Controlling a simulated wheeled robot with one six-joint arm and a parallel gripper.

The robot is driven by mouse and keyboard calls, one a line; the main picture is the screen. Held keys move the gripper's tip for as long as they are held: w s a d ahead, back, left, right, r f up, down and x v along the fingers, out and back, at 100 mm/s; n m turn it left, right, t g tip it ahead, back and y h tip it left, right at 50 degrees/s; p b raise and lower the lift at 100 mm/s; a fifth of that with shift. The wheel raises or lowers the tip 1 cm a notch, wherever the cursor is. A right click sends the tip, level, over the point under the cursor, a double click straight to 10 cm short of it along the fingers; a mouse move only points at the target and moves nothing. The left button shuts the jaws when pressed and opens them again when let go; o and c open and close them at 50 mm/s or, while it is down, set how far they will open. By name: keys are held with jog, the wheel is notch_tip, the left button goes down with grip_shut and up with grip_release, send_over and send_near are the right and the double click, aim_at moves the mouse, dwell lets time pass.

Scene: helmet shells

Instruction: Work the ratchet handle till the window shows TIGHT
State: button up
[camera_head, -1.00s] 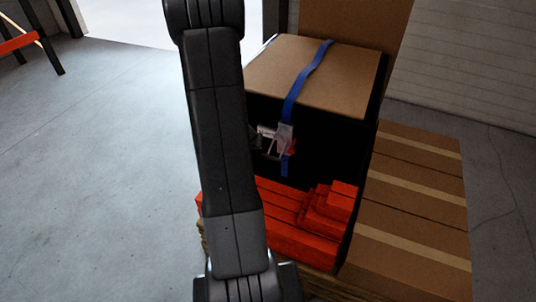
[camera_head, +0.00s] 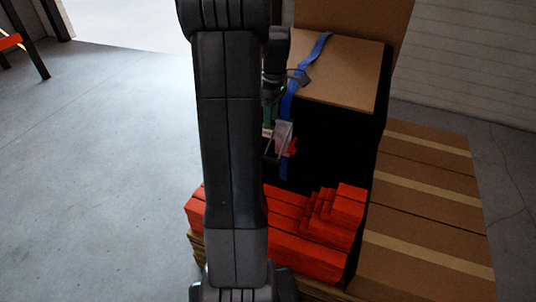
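The blue strap (camera_head: 312,52) runs over the top of the brown box and down its dark front. The ratchet (camera_head: 282,136) sits on the strap at that front, with a pale body and a red part (camera_head: 292,146) on its right. A thin grey frame, perhaps the handle, shows at its lower left. The window's wording is too small to read. My gripper (camera_head: 298,76) is above the ratchet, by the strap near the box's front top edge, partly hidden behind my arm. I cannot tell whether its fingers are open or touching anything.
The brown-topped box (camera_head: 345,75) stands behind stacked red pieces (camera_head: 315,235). Long brown cartons (camera_head: 425,195) lie to the right. An orange-and-black rack (camera_head: 12,41) stands at the far left. The grey floor (camera_head: 100,180) at left is clear.

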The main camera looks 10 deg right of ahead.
jog(key=f, duration=0.4)
jog(key=s+f, duration=0.1)
jog(key=f, duration=0.4)
jog(key=a+f, duration=0.1)
jog(key=f, duration=0.3)
jog(key=shift+s+f, duration=0.3)
grip_shut()
